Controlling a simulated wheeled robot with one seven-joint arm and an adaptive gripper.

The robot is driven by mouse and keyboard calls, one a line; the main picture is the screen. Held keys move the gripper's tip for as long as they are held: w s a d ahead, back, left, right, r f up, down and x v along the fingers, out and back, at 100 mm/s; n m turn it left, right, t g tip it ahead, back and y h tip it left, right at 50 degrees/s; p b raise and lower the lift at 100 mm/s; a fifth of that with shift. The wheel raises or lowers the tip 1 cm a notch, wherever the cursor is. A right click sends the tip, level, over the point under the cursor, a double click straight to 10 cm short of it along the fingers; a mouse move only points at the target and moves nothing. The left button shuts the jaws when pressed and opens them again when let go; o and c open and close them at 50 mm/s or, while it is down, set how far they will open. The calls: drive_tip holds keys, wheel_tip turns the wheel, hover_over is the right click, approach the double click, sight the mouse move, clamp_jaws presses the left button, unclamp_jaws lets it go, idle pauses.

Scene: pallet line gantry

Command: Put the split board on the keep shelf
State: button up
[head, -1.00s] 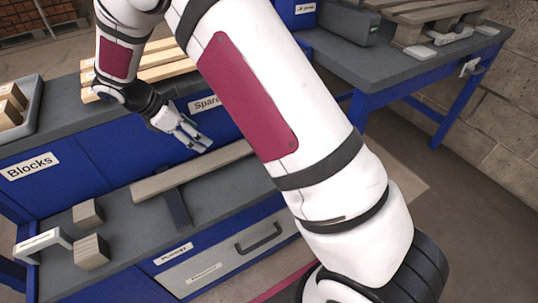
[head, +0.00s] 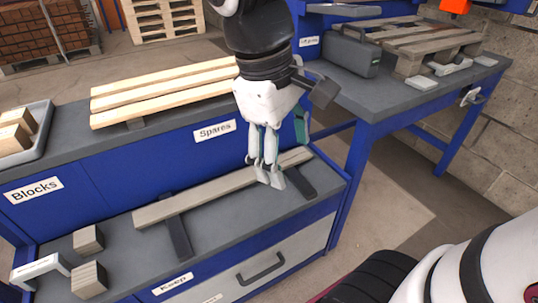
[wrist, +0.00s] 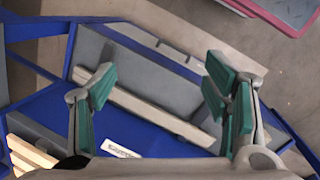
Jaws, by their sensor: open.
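A long, grey, weathered board (head: 200,198) lies across two dark supports on the lower grey shelf (head: 225,222), whose front carries the Keep label (head: 172,284). No split shows clearly on it at this size. My gripper (head: 270,182) points down at the right part of this board, in front of the blue Spares panel. In the wrist view the jaws (wrist: 160,82) are apart, and the board (wrist: 140,105) runs slantwise behind the gap between them. Nothing is held. I cannot tell whether the fingertips touch the board.
Pale new boards (head: 160,92) lie on the upper ledge. Blocks sit in a grey tray (head: 22,138) and on the lower shelf's left end. A weathered pallet (head: 420,45) and a dark case (head: 352,52) stand on the right bench. Open floor lies below that bench.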

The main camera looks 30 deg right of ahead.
drive_tip(key=s+a+f+m+y, duration=0.1)
drive_tip(key=s+m, duration=0.1)
drive_tip(key=s, duration=0.4)
drive_tip(key=s+a+f+m+t+y, duration=0.1)
drive_tip(key=s+m, duration=0.2)
drive_tip(key=s, duration=0.4)
drive_tip(key=shift+y, duration=0.3)
